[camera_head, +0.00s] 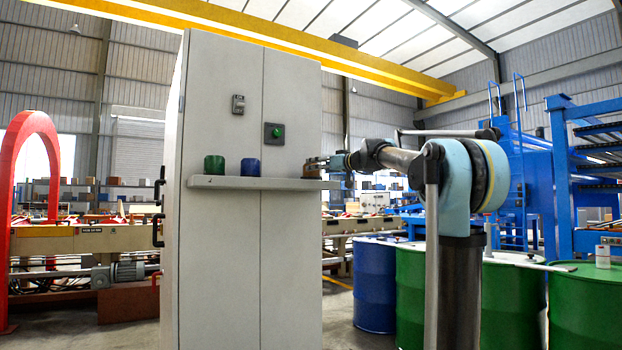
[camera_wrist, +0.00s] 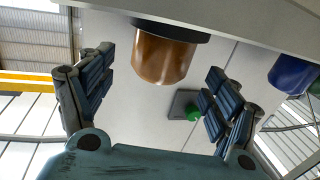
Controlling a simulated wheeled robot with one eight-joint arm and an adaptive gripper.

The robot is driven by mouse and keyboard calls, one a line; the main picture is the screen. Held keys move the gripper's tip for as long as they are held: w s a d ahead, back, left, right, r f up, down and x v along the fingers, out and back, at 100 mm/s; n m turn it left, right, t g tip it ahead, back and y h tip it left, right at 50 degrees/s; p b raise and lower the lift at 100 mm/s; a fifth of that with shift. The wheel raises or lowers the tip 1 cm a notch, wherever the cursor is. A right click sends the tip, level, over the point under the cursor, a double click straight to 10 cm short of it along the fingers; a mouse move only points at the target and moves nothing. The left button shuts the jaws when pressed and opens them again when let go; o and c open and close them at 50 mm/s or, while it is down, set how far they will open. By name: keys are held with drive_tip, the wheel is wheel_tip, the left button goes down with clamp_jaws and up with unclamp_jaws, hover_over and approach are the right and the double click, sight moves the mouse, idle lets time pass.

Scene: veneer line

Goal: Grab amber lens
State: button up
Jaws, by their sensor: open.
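The amber lens (camera_wrist: 162,57) is a rounded orange-brown cap on a dark base, seen in the wrist view against the shelf. My gripper (camera_wrist: 158,66) is open, with one finger on each side of the lens; visible gaps separate both fingers from it in this view. In the head view my gripper (camera_head: 332,163) is at the right end of the cabinet shelf (camera_head: 240,184), where the lens is a small brownish patch, largely hidden by the fingers.
A blue lens (camera_head: 250,166) and a green lens (camera_head: 214,166) stand left on the same shelf. The grey cabinet (camera_head: 225,270) has a green button (camera_head: 278,132) above the shelf. Blue (camera_head: 374,285) and green drums (camera_head: 513,305) stand to the right.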

drive_tip(key=shift+x, duration=2.75)
drive_tip(key=shift+f, duration=0.15)
drive_tip(key=shift+c, duration=0.6)
drive_tip(key=c, duration=1.1)
